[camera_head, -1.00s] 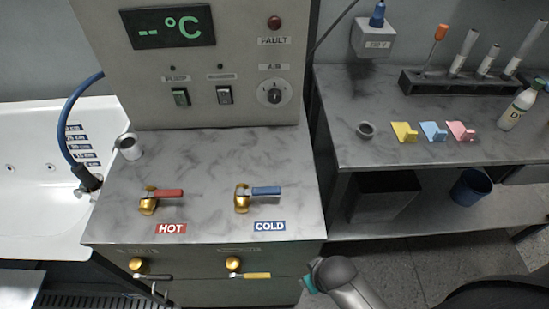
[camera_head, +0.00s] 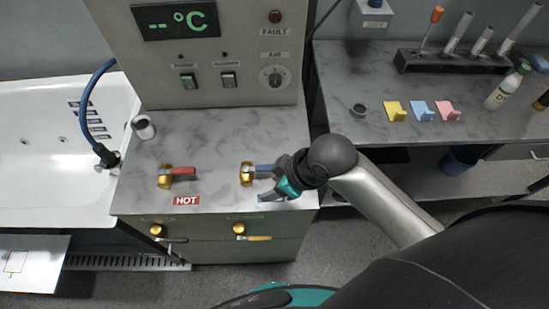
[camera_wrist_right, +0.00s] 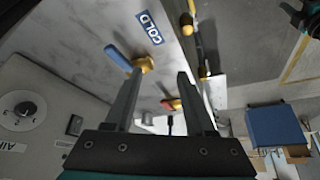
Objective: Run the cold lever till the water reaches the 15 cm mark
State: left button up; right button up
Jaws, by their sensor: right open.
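The cold lever has a blue handle (camera_head: 264,168) on a brass valve (camera_head: 247,174) and points right on the marbled counter. My right gripper (camera_head: 270,187) is open and empty beside the handle, and covers the COLD label in the head view. In the right wrist view the blue handle (camera_wrist_right: 118,57) lies by one fingertip of the open gripper (camera_wrist_right: 160,73), apparently outside the jaws. I cannot tell whether they touch. The white tub (camera_head: 40,165) has blue level marks (camera_head: 92,120) on its inner wall. I see no clear water in it. My left gripper is not in view.
The red hot lever (camera_head: 182,171) sits left of the cold one. A blue hose (camera_head: 85,92) runs to the tub's rim. A control panel (camera_head: 232,45) stands behind the counter. The right bench holds coloured clips (camera_head: 422,110) and a bottle (camera_head: 505,90).

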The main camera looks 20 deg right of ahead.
aim_at(261, 168)
jog(key=w+d+r+n+g+p, duration=0.2)
jog(key=w+d+r+n+g, duration=0.1)
jog(key=w+d+r+n, duration=0.45)
jog(key=shift+m, duration=0.75)
jog(key=x, duration=1.4)
jog(key=shift+f+b, duration=0.1)
jog(key=shift+b, duration=0.25)
jog(key=shift+c, duration=0.3)
grip_shut()
jog(key=shift+y, duration=0.3)
